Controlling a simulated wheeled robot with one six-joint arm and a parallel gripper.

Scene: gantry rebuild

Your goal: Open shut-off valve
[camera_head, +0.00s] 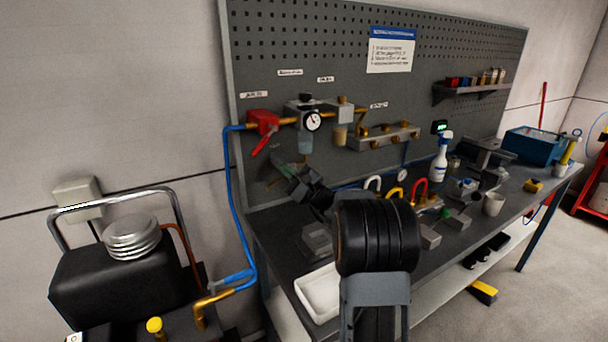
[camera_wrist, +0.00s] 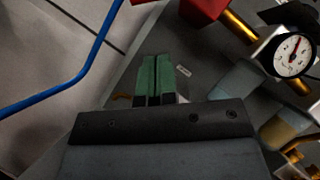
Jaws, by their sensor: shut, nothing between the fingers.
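The shut-off valve (camera_head: 263,121) is a red block on the brass pipe at the left of the pegboard. Its red lever (camera_head: 261,143) slants down and to the left from the body. In the wrist view the red valve body (camera_wrist: 205,6) is cut off by the top edge, and a small red piece, likely the lever's end, shows to its left. My gripper (camera_head: 277,166) is below the lever, apart from it. Its green fingers (camera_wrist: 154,62) are together in the wrist view, with nothing between them.
A blue hose (camera_head: 230,190) runs down left of the board. A pressure gauge (camera_head: 312,121) and filter bowl (camera_head: 305,143) sit right of the valve. The bench (camera_head: 281,222) holds several padlocks, a spray bottle (camera_head: 439,160) and a white tray (camera_head: 318,294). A compressor (camera_head: 115,275) stands at left.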

